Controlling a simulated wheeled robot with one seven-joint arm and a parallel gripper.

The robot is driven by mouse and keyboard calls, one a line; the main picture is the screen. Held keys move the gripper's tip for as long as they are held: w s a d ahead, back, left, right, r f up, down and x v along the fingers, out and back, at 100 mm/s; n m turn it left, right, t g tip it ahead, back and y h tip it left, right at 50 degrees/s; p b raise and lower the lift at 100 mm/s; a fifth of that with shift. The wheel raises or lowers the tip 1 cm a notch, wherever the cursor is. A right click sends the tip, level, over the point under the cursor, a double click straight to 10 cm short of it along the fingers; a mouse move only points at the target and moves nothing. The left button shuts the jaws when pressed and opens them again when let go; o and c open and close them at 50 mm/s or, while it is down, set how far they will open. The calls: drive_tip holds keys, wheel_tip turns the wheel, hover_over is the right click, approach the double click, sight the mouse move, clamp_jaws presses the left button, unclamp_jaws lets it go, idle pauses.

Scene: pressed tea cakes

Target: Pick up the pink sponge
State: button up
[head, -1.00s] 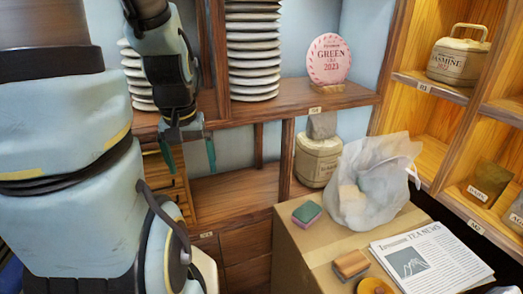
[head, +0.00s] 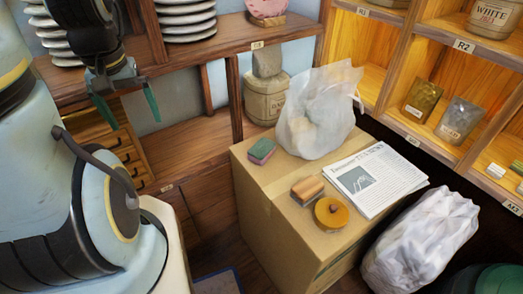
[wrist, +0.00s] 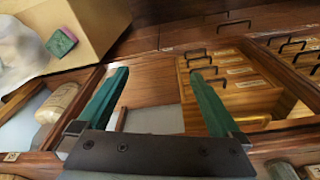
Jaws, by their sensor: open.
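The pink sponge (head: 262,151) has a green layer on top and a pink side. It lies on the left back part of a cardboard box top (head: 260,182), beside a white plastic bag. It also shows at the upper left of the wrist view (wrist: 61,42). My gripper (head: 130,113) is at the upper left of the head view, left of the box and apart from the sponge. Its green fingers are spread and empty, and they also show in the wrist view (wrist: 158,72).
The plastic bag (head: 318,110), a newspaper (head: 378,178), a wooden-backed brush (head: 307,190) and a round orange object (head: 331,212) share the box top. A white bundle (head: 420,240) stands to the right. Shelves with a jar (head: 262,98) and plates (head: 187,20) are behind.

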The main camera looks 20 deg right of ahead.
drive_tip(key=w+d+f+m+b, duration=0.2)
drive_tip(key=w+d+f+b, duration=0.1)
drive_tip(key=d+f+b, duration=0.15)
drive_tip(key=m+g+b, duration=0.2)
drive_tip(key=m+b, duration=0.6)
drive_tip(key=b, duration=0.2)
hover_over(262, 147)
wheel_tip(262, 147, down, 9)
drive_tip(key=f, duration=0.5)
drive_tip(key=shift+s+d, duration=0.15)
drive_tip(key=shift+s, duration=0.25)
drive_tip(key=shift+w+f, duration=0.2)
drive_tip(key=shift+f, duration=1.25)
drive_tip(key=shift+w+f, duration=0.15)
drive_tip(key=shift+f, duration=1.25)
drive_tip(key=shift+c, duration=0.2)
drive_tip(key=c, duration=1.4)
wheel_tip(262, 147, up, 10)
drive_tip(key=shift+r, duration=0.1)
